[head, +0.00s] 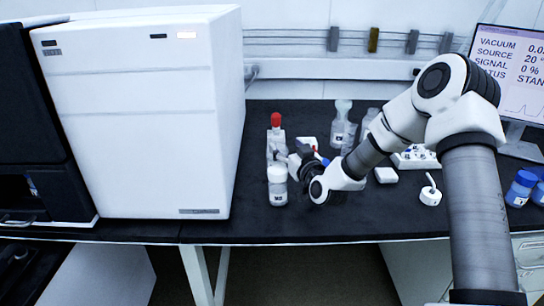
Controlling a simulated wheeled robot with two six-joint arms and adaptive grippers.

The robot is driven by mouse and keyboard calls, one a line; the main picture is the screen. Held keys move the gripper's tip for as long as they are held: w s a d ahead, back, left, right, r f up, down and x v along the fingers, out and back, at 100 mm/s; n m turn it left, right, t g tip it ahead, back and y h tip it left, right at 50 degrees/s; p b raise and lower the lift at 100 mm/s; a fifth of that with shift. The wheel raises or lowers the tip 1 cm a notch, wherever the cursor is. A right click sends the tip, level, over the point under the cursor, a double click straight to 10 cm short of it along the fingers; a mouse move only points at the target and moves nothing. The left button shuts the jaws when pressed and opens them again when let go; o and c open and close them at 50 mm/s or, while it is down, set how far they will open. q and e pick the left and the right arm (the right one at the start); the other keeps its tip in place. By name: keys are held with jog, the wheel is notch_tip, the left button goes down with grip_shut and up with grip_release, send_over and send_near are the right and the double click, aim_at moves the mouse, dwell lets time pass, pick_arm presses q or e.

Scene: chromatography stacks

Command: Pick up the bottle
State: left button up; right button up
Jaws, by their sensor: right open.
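A small white-capped bottle (278,190) with a dark-marked label stands upright on the black bench, near its front edge. A clear bottle with a red cap (276,120) stands just behind it. My right gripper (294,162) is low over the bench, right beside these bottles and pointing left. It is open, and its fingers are small and partly hidden by its own wrist. I cannot tell whether a finger touches either bottle. My left gripper is not in view.
A large white instrument (140,120) fills the left of the bench (330,228). Clear bottles (341,128) stand behind my right arm. A white tray (416,158), a small white box (386,175), a round white item (430,195), blue-capped bottles (521,188) and a monitor (510,70) are right.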

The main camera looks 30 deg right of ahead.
aim_at(280, 139)
jog(key=shift+w+r, duration=0.2)
jog(key=shift+w, duration=0.25)
jog(key=w, duration=0.5)
jog(key=shift+w+d, duration=0.15)
jog(key=shift+d, duration=0.2)
jog(key=shift+c, duration=1.3)
grip_shut()
